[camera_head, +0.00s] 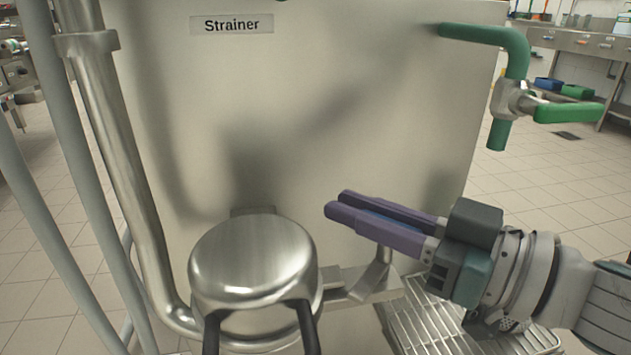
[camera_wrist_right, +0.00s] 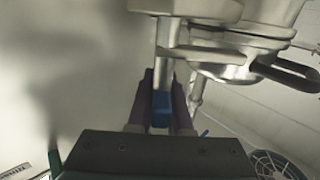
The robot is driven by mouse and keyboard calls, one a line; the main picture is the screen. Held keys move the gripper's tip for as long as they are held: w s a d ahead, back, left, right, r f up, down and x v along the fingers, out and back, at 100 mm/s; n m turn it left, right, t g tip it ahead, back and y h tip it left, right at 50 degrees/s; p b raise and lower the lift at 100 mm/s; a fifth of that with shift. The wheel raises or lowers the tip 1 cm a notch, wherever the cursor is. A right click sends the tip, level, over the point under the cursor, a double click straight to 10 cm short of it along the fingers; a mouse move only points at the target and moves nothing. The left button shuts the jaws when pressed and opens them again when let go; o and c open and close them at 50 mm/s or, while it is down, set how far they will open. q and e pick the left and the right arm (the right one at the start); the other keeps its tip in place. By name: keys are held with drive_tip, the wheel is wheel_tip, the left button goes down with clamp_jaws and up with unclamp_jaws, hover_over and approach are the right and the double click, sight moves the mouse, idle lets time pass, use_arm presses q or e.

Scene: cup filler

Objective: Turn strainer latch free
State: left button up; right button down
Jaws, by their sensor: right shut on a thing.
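The strainer (camera_head: 252,262) is a round, shiny metal housing low on the steel panel, with a black looped handle (camera_head: 308,328) at its front. It also shows at the top of the right wrist view (camera_wrist_right: 215,50). My right gripper (camera_head: 336,204), with purple fingers, reaches in from the right, just right of and above the housing. In the wrist view its fingers close around the blue end (camera_wrist_right: 161,108) of a metal bar, seemingly the latch, beside the strainer. In the head view the fingers mostly hide this blue end. My left gripper is not in view.
A vertical steel pipe (camera_head: 125,160) runs close along the strainer's left side. A green-handled valve (camera_head: 515,98) sticks out at the upper right. A wire grate (camera_head: 430,320) lies below my right gripper. A "Strainer" label (camera_head: 232,24) marks the panel.

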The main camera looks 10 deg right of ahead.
drive_tip(key=shift+n+g+y, duration=0.3)
drive_tip(key=shift+g, duration=0.1)
drive_tip(key=shift+n+g+y+b, duration=0.3)
drive_tip(key=shift+n+g+y, duration=0.2)
drive_tip(key=shift+g, duration=0.1)
drive_tip(key=shift+s+a+f+n+g+y+b, duration=0.1)
drive_tip(key=shift+n+g+y+b, duration=0.2)
drive_tip(key=shift+n+g+y, duration=0.15)
drive_tip(key=shift+s+a+f+n+g+y+b, duration=0.1)
drive_tip(key=shift+n+g+y+b, duration=0.2)
drive_tip(key=shift+g, duration=0.25)
drive_tip(key=n+g+b, duration=0.1)
drive_tip(key=g+b, duration=0.1)
drive_tip(key=s+n+g+y+b, duration=0.1)
drive_tip(key=n+g+b, duration=0.1)
drive_tip(key=g, duration=0.1)
drive_tip(key=n+g+y+b, duration=0.1)
drive_tip(key=n+g+b, duration=0.1)
drive_tip(key=b, duration=0.1)
drive_tip(key=shift+s+a+f+g, duration=0.1)
drive_tip(key=shift+s+a+g, duration=0.15)
drive_tip(key=shift+g, duration=0.15)
drive_tip(key=shift+s+r+n+g+b, duration=0.2)
drive_tip(key=shift+n+g+b, duration=0.7)
drive_tip(key=shift+g, duration=0.2)
drive_tip(key=c, duration=0.8)
unclamp_jaws()
drive_tip(key=shift+c, duration=0.2)
